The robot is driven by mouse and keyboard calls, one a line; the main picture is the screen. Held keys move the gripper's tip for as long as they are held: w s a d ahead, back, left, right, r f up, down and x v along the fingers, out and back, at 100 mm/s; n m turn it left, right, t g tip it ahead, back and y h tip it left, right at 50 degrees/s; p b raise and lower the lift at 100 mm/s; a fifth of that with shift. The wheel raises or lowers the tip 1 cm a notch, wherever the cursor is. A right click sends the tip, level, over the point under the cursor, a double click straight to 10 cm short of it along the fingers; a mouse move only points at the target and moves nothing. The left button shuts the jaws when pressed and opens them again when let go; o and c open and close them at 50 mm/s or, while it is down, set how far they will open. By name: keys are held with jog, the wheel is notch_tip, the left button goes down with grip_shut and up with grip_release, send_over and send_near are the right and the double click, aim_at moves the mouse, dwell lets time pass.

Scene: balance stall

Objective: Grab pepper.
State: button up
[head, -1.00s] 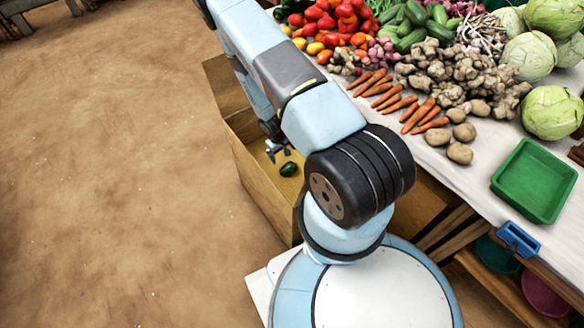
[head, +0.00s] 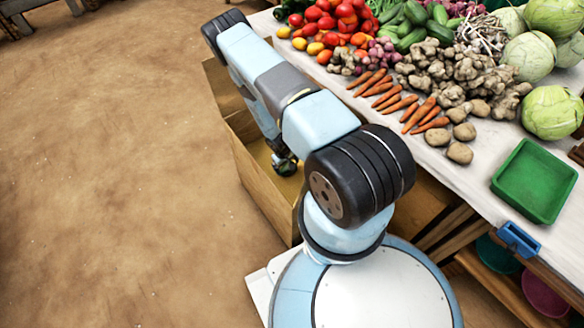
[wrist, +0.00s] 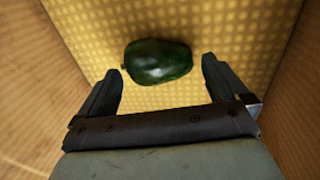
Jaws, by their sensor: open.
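A dark green pepper (wrist: 158,60) lies on the yellow patterned floor of a tall-sided box (head: 258,178). In the wrist view it sits just beyond my fingertips, roughly centred between them. My gripper (wrist: 160,68) is open and empty, with one finger to each side of the pepper's outline. I cannot tell how much height is left between the fingertips and the pepper. In the head view my gripper (head: 285,165) is down inside the box and hides most or all of the pepper.
Brown box walls (wrist: 285,90) rise close on both sides of my gripper. Right of the box, the white-covered stall table (head: 470,180) holds carrots (head: 397,103), potatoes (head: 460,152), ginger, tomatoes, cabbages (head: 552,112) and a green tray (head: 535,180). Bare ground lies left.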

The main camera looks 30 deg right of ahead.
jog(key=shift+d+f, duration=0.15)
jog(key=shift+f, duration=0.55)
jog(key=shift+d+f, duration=0.1)
jog(key=shift+f, duration=0.55)
jog(key=c, duration=0.8)
